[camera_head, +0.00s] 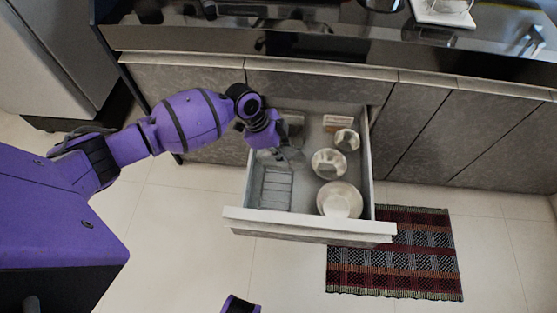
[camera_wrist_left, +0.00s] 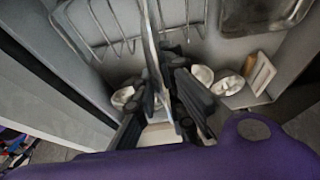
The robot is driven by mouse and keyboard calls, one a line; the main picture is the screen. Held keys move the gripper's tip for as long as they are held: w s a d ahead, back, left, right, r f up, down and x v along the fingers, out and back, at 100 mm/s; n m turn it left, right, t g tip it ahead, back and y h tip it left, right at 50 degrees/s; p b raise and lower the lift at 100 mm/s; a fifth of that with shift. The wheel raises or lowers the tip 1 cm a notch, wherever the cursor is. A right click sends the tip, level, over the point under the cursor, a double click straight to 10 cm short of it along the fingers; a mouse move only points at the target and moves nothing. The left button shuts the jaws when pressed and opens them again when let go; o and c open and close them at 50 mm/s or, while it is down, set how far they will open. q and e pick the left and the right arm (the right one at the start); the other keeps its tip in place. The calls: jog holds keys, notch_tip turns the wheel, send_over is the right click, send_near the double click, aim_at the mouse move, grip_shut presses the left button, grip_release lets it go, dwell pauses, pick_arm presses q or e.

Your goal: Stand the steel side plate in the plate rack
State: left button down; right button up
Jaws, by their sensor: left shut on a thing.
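The steel side plate (camera_wrist_left: 150,45) shows nearly edge-on in the left wrist view, as a thin bright strip between the fingers. My left gripper (camera_wrist_left: 166,80) is shut on it. In the head view the left gripper (camera_head: 281,153) is over the left part of the open drawer, and the plate (camera_head: 293,158) is hard to make out there. The plate rack (camera_head: 276,190) is a wire frame in the drawer's left front part. Its wires (camera_wrist_left: 97,25) also show beside the plate in the wrist view. I cannot tell whether plate and rack touch.
The open drawer (camera_head: 310,226) also holds metal bowls (camera_head: 329,163) on its right side and a small box (camera_head: 336,122) at the back. Its walls stand close around the gripper. A counter (camera_head: 330,62) runs above; a striped mat (camera_head: 400,265) lies on the floor.

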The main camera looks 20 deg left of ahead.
aim_at(278, 170)
pick_arm(q)
jog(key=f, duration=0.1)
jog(key=a+f+b, duration=0.1)
jog(key=f, duration=0.1)
jog(key=shift+s+f, duration=0.1)
jog(key=shift+f, duration=0.45)
pick_arm(e)
jog(key=shift+f, duration=0.35)
pick_arm(q)
jog(key=shift+f, duration=0.15)
jog(key=c, duration=1.8)
grip_release()
jog(key=shift+a+r, duration=0.1)
jog(key=shift+r, duration=0.4)
jog(key=p+v, duration=0.2)
jog(key=v, duration=0.9)
jog(key=shift+r, duration=0.15)
pick_arm(e)
jog(key=shift+w+a+r, duration=0.1)
jog(key=shift+w+r, duration=0.2)
jog(key=shift+r, duration=0.25)
jog(key=shift+w+r, duration=0.25)
jog(key=shift+r, duration=0.3)
